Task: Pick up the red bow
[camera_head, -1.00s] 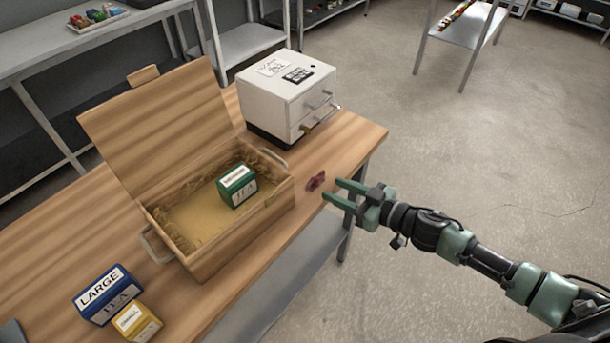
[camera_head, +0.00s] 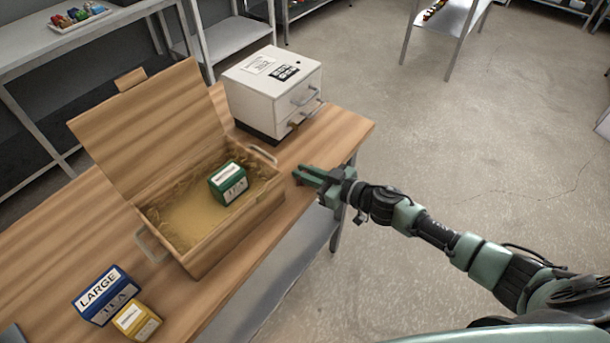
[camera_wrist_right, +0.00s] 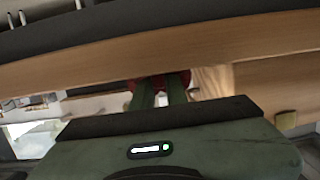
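The red bow (camera_wrist_right: 158,80) shows in the right wrist view at the tips of my right gripper's two green fingers, with red between them and past their outer sides. In the head view the bow is almost wholly hidden by the fingers. My right gripper (camera_head: 303,176) is at the table's right edge, just right of the wooden box. Its fingers are close together and look shut on the bow. In the wrist view the right gripper (camera_wrist_right: 159,90) points toward the table edge. My left gripper is not in view.
An open wooden box (camera_head: 213,258) holds a green tea box (camera_head: 229,184). A white drawer cabinet (camera_head: 262,92) stands behind on the wooden table (camera_head: 345,130). A blue box (camera_head: 105,296) and a yellow box (camera_head: 136,320) sit front left. Floor to the right is clear.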

